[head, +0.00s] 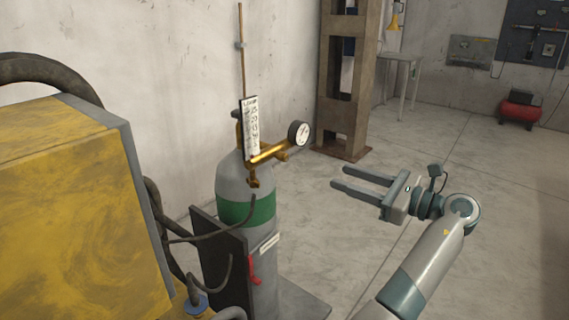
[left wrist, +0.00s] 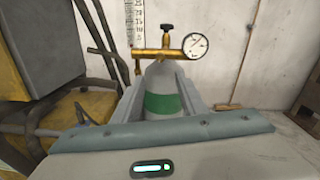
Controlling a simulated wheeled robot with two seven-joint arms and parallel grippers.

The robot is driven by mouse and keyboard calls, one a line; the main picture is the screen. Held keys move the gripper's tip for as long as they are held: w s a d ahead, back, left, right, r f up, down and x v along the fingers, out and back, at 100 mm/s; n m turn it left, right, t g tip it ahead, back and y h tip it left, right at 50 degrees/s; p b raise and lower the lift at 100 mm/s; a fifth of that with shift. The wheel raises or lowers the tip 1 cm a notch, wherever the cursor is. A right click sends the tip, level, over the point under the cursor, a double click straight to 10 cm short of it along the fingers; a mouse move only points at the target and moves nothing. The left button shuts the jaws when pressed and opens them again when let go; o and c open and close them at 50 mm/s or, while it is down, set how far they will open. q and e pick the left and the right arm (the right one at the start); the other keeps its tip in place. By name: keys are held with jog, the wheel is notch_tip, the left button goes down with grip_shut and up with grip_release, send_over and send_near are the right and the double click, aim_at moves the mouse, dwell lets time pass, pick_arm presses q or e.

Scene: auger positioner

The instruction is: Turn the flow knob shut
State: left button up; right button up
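A grey gas cylinder (head: 232,185) with a green band stands upright in a dark holder. On its top is a brass regulator (head: 270,152) with a round white gauge (head: 299,133). In the left wrist view the brass regulator (left wrist: 155,52) carries a black knob (left wrist: 167,29) on a short stem, which looks like the flow knob. My left gripper (head: 333,177) is open and empty, to the right of the cylinder and apart from it, its fingers pointing towards it. In the left wrist view the cylinder (left wrist: 162,103) shows between the fingers. My right gripper is out of view.
A yellow machine (head: 80,210) with dark hoses fills the left side. A numbered white scale (head: 251,128) stands by the regulator. A rusty steel column (head: 343,85) is behind, and a red compressor (head: 520,112) far right. The floor around my gripper is clear.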

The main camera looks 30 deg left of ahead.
aim_at(287, 158)
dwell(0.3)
